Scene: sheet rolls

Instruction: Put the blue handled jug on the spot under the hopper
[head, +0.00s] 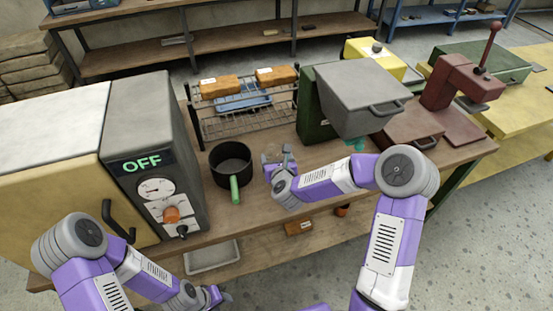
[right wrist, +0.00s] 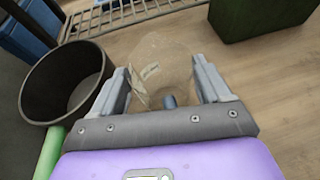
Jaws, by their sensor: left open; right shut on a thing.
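The jug (right wrist: 160,62) is clear, with a pale label and a short blue handle low between my fingers in the right wrist view. In the head view it shows faintly (head: 272,151) just beyond my right gripper (head: 279,161), which is shut on it. Whether it touches the bench top is hard to tell. The grey hopper (head: 358,97) sits on a green machine to the right of the jug. A teal patch (head: 355,143) shows on the bench below the hopper, partly hidden by my right arm. My left gripper (head: 216,297) is open and low, in front of the bench.
A dark pot (head: 231,162) with a green handle stands just left of the jug. A wire rack (head: 246,115) with orange packs is behind. A grey oven-like box reading OFF (head: 152,150) is at left, a dark red press (head: 452,85) at right. A low shelf holds a tray (head: 211,256).

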